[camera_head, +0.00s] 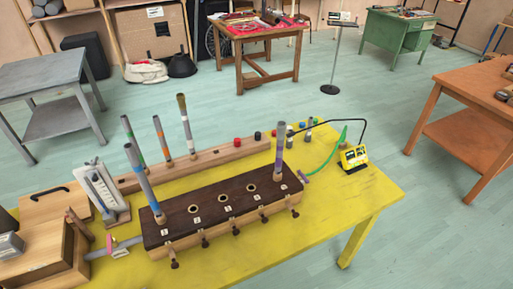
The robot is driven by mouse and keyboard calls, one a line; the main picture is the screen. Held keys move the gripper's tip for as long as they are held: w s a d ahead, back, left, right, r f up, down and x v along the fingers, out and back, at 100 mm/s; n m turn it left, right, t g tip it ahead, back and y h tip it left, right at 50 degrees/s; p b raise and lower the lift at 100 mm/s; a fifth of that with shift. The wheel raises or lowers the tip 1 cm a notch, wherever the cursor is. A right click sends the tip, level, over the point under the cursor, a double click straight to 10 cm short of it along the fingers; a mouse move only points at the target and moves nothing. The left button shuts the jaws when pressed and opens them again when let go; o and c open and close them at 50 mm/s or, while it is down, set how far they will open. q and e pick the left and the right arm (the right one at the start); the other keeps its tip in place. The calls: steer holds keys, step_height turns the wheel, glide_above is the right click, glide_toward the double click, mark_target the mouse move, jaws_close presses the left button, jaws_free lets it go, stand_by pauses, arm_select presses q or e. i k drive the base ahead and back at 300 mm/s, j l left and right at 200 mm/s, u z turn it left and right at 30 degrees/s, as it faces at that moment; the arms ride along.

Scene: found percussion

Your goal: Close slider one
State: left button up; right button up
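A long box with a dark brown top (218,210) and pale wooden sides lies across the yellow table. Its top has three open round holes and small white labels, too small to read surely. A grey pipe with bands (144,179) stands at its left end and another grey pipe (280,150) at its right end. Several small dark-tipped pegs or knobs (235,229) stick out along its front side, apparently the sliders. I cannot tell which one is slider one or how far each is pushed in. Neither of my grippers is in view.
Behind the box, a wooden rack (205,157) holds several upright pipes. A yellow device (353,157) with a black cable and green hose stands at right. Wooden boxes (42,205) and a white gauge-like stand (103,190) crowd the left. The yellow tabletop (345,205) is clear at front right.

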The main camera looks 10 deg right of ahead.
mark_target(175, 265)
steer(key=i+j+u, duration=0.1)
steer(key=u, duration=0.55)
steer(key=k+l, duration=0.1)
steer(key=l, duration=0.2)
steer(key=k+l, duration=0.1)
steer(key=l, duration=0.15)
steer(key=k+l+u, duration=0.1)
steer(key=l, duration=0.2)
